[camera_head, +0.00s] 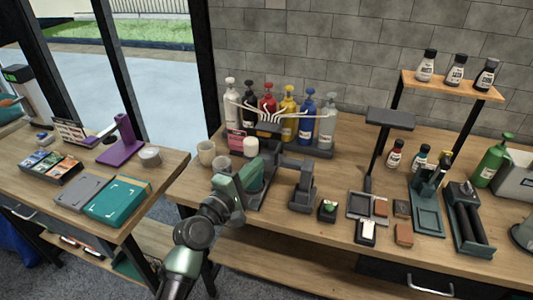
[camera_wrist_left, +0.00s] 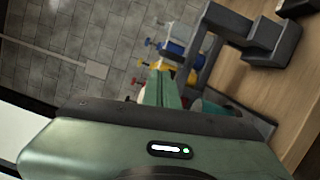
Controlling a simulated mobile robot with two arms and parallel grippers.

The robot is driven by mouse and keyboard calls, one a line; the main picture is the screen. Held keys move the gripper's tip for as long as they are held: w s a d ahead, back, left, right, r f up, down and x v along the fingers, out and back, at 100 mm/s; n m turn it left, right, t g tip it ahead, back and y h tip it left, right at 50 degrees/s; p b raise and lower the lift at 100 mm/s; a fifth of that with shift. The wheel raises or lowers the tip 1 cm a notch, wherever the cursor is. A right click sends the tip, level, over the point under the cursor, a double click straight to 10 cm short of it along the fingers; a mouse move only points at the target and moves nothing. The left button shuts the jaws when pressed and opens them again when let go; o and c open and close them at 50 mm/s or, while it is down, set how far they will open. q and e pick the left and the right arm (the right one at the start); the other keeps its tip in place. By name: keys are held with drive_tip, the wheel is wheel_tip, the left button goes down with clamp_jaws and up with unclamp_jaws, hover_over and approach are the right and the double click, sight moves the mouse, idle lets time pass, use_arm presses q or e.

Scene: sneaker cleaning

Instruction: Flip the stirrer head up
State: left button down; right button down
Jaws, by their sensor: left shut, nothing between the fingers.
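The grey stirrer (camera_head: 301,190) stands on the long wooden table, just right of my left gripper. Its head (camera_head: 290,163) reaches left from the top of the column. A dark teal rounded thing, perhaps its bowl, is partly hidden by my gripper; it also shows in the left wrist view (camera_wrist_left: 217,107). The stirrer shows as a grey angled frame in the left wrist view (camera_wrist_left: 262,40). My left gripper (camera_head: 246,172) is shut and empty beside the stirrer, its fingers together in the left wrist view (camera_wrist_left: 160,88). I cannot tell whether it touches the head. My right gripper is out of view.
A rack of coloured pump bottles (camera_head: 268,105) stands behind the stirrer. Beige cups (camera_head: 206,153) are left of it, with a small button box (camera_head: 328,210) to its right. Trays, a roller device (camera_head: 466,215) and a bottle shelf (camera_head: 450,86) fill the right side.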

use_arm(q)
drive_tip(key=x, duration=0.6)
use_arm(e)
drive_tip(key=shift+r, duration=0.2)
